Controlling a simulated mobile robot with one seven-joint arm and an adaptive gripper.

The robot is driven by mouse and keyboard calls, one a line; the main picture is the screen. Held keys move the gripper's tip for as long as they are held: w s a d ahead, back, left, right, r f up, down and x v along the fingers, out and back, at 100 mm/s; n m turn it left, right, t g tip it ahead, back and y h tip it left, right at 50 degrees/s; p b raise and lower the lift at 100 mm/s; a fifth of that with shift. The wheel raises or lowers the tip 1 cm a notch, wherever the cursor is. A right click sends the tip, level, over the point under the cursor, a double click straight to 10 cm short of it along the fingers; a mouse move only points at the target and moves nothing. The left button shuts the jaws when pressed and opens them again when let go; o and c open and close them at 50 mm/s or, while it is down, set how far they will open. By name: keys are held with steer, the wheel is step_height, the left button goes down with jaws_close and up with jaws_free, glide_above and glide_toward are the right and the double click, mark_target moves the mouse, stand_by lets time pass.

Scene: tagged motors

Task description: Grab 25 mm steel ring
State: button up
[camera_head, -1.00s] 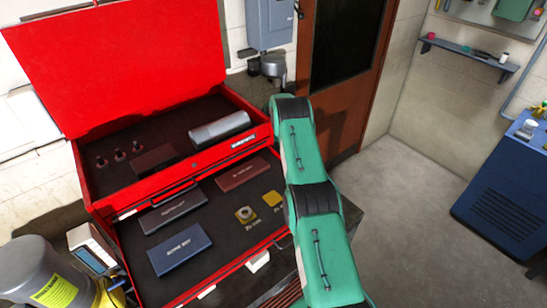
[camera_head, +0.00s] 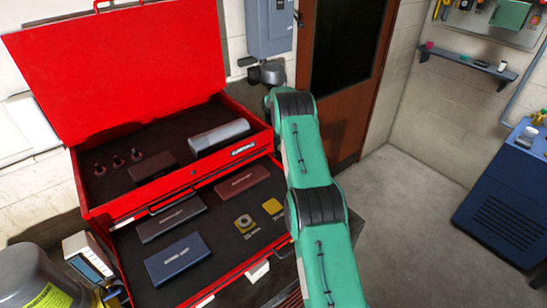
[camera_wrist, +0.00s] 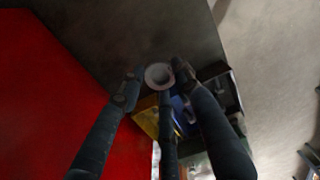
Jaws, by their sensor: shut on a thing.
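A pale grey ring (camera_wrist: 159,76) shows in the wrist view, held between the dark fingertips of my gripper (camera_wrist: 158,79). The fingers are shut on it, and its open hole faces the camera. I cannot read its size. In the head view my green arm reaches toward the back wall, and the ring cannot be made out there.
The red tool chest (camera_head: 190,178) stands open left of my arm, its lid raised. Dark blue (camera_head: 178,258) and dark red (camera_head: 242,181) cases lie in the drawer. A blue cabinet (camera_head: 505,205) stands at the right. The floor (camera_head: 410,210) between is clear.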

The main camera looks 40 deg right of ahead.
steer(key=shift+r, duration=0.85)
